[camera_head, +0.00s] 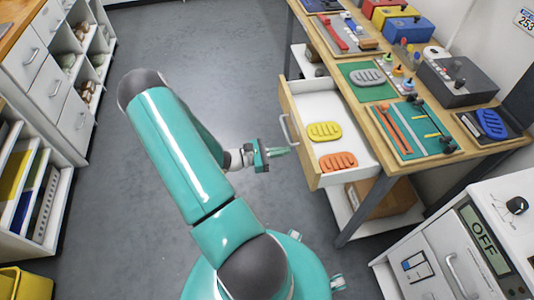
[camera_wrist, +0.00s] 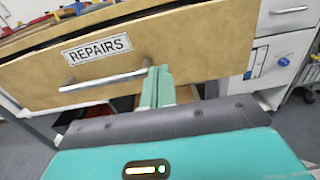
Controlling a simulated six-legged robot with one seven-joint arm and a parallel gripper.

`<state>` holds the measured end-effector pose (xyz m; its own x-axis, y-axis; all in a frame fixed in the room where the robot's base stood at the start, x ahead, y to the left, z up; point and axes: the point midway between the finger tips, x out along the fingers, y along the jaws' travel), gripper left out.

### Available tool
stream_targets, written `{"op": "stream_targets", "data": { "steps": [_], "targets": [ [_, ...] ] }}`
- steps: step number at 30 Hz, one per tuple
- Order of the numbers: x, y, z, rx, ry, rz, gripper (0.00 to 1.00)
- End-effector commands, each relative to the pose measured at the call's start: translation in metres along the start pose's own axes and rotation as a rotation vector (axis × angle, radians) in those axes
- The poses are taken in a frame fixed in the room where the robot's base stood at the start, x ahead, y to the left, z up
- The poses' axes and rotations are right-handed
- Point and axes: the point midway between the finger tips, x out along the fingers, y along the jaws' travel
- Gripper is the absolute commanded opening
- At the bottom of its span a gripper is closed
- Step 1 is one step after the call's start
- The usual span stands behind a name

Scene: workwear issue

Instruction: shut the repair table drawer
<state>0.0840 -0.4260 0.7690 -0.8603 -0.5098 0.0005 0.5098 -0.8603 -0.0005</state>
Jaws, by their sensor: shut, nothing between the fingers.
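The repair table drawer (camera_head: 314,115) is pulled out from the left side of the wooden repair table (camera_head: 376,128). A yellow ribbed pad (camera_head: 324,131) and an orange ribbed pad (camera_head: 338,161) lie inside it. In the wrist view the drawer front (camera_wrist: 190,50) fills the upper part, with a "REPAIRS" label and a metal bar handle (camera_wrist: 105,81). My gripper (camera_head: 288,151) is shut and empty, just left of the drawer front. In the wrist view its fingertips (camera_wrist: 158,78) are at the right end of the handle; I cannot tell whether they touch the front.
Tools, mats and boxes cover the table top, including a dark grey box (camera_head: 458,82). A white cabinet with an "OFF" display (camera_head: 482,240) stands at the lower right. White drawers (camera_head: 50,85) line the left. The grey floor between is clear.

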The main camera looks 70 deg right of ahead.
Motion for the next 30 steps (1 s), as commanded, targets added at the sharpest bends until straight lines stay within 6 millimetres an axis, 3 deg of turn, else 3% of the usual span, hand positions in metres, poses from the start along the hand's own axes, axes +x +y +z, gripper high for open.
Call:
{"op": "stream_targets", "data": {
  "steps": [3, 7, 23, 30],
  "targets": [
    [0.02, -0.001, 0.0, 0.0, 0.0, -0.003, 0.0],
    [0.032, 0.0, 0.0, 0.0, 0.0, -0.001, 0.0],
    [0.038, 0.0, 0.0, 0.001, 0.0, 0.0, 0.0],
    [0.063, 0.0, 0.0, 0.0, -0.001, 0.0, 0.0]
  ]
}}
